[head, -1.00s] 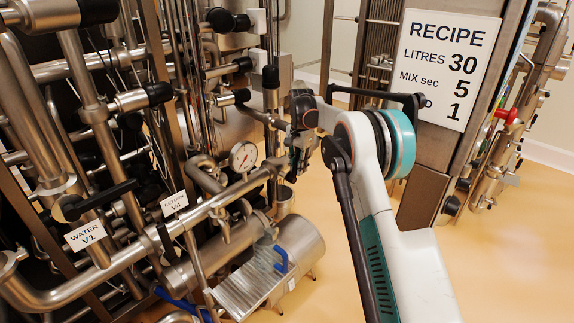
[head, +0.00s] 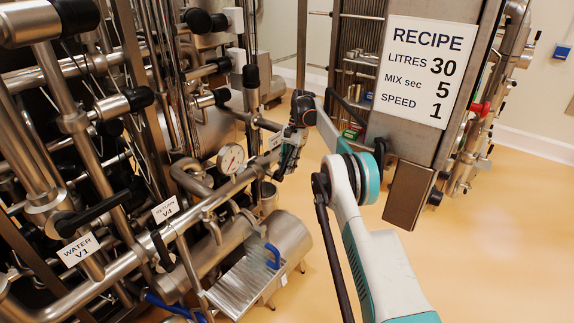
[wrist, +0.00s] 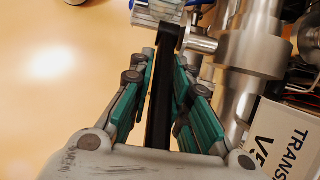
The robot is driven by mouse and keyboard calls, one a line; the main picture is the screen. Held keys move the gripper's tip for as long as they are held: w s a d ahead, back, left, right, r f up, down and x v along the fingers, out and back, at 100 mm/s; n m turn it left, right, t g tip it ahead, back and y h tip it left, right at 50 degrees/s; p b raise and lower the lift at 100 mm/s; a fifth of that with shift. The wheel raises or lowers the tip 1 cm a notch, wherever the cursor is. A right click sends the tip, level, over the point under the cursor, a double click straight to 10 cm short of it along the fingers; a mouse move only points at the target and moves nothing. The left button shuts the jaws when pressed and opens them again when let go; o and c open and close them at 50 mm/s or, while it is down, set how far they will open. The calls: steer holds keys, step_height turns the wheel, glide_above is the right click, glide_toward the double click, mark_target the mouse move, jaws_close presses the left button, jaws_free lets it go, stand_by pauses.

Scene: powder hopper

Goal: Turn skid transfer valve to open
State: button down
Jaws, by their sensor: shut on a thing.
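The transfer valve shows in the wrist view as a steel body (wrist: 250,52) on a pipe, with a black lever handle (wrist: 160,105) joined to it by a short stem near the top. A white label (wrist: 285,140) reading "TRANS" and "V" stands beside it, partly cut off. My gripper (wrist: 165,72) has its green-padded fingers on both sides of the lever, shut on it. In the head view my gripper (head: 288,155) is at the right end of the steel pipe, right of the dial gauge. There it hides most of the lever.
The dial gauge (head: 231,158) and the labelled valves WATER V1 (head: 78,250) and RETURN V4 (head: 165,209) are to the left. A steel cylindrical pump (head: 290,240) sits below. The RECIPE sign (head: 430,72) hangs on a steel cabinet. Open floor (head: 480,250) lies right.

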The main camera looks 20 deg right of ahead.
stand_by(0.4)
steer(key=c, duration=1.5)
jaws_free()
steer(key=shift+b, duration=0.3)
